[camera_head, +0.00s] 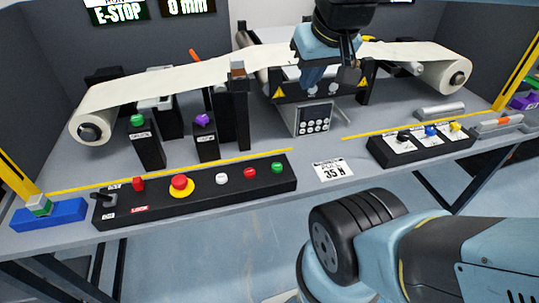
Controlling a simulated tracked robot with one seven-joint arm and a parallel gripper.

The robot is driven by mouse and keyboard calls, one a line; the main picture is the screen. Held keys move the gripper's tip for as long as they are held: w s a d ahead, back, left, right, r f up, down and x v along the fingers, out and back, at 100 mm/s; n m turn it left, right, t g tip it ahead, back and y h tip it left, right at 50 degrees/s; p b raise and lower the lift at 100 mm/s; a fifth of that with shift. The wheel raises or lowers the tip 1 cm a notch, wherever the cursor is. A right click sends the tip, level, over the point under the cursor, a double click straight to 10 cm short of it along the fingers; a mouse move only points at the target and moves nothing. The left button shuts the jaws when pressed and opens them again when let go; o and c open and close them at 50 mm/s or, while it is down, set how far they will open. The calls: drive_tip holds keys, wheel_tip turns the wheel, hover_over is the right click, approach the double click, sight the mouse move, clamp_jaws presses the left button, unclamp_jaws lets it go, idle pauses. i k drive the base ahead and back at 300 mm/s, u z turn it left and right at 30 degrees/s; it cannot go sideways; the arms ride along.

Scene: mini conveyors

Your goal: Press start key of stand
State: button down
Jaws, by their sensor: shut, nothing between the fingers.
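A long black control box (215,192) lies along the front left of the table. It carries a green button (277,167) at its right end, a red button (250,172), a white button (222,178) and a red mushroom button on a yellow ring (180,186). A black post (150,152) behind it has another green button (137,120) on top. I cannot read which button is marked start. My gripper (313,78) is shut and empty, above the back middle of the table in front of the machine, apart from the control box and the post.
A white paper web (190,76) runs between two rolls across the back. A post with a purple knob (203,120) stands near the green one. A keypad box (312,122) is under my gripper. A three-knob box (420,144) sits at right. Yellow lines cross the table.

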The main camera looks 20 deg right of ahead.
sight(277, 167)
drive_tip(key=u, duration=1.2)
drive_tip(key=i, duration=0.1)
drive_tip(key=z, duration=2.85)
drive_tip(key=k, duration=1.3)
drive_tip(key=u, duration=0.4)
